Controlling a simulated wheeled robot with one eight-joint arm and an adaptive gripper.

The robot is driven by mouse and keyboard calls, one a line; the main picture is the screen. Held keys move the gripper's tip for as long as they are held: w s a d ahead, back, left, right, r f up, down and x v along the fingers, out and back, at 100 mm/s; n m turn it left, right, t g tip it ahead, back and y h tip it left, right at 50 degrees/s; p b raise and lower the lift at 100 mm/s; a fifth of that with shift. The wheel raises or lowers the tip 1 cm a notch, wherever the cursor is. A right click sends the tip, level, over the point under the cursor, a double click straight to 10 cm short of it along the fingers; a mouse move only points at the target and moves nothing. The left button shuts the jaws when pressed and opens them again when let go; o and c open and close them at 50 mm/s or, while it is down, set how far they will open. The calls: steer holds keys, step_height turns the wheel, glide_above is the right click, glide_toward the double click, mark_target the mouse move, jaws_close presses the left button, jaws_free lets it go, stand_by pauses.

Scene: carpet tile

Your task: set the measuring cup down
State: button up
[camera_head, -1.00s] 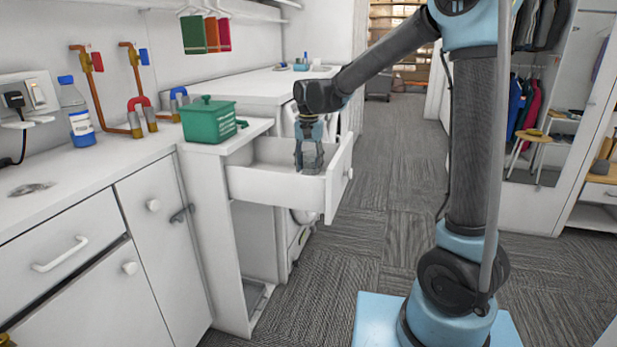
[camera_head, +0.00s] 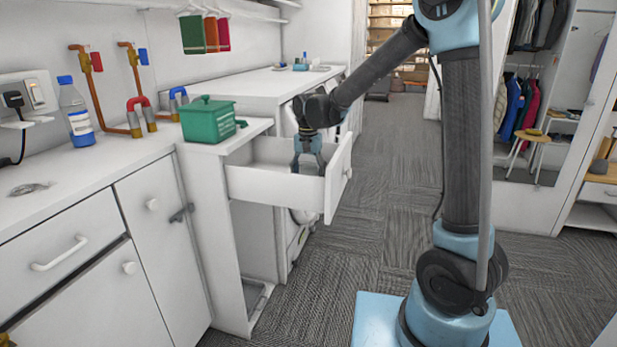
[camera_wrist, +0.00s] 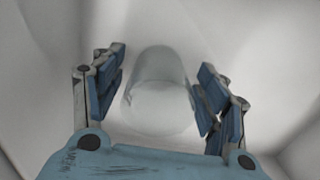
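The measuring cup (camera_wrist: 160,95) is a clear, whitish cup inside the pulled-out white drawer (camera_head: 275,186). In the wrist view it lies between my two fingers, with a gap on the left and the right finger very close to its side. My gripper (camera_head: 308,172) reaches down into the drawer, its fingers spread apart; it also shows in the wrist view (camera_wrist: 160,90). The gripper is open around the cup. In the head view the drawer's front wall hides the cup's lower part, and I cannot make the cup out clearly there.
A green box (camera_head: 208,120) stands on the counter left of the drawer. A water bottle (camera_head: 76,112) and copper pipes (camera_head: 92,85) are farther left. The drawer walls stand close around my gripper.

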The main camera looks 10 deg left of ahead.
step_height(320, 180, up, 12)
steer(key=shift+r, duration=0.15)
stand_by(0.7)
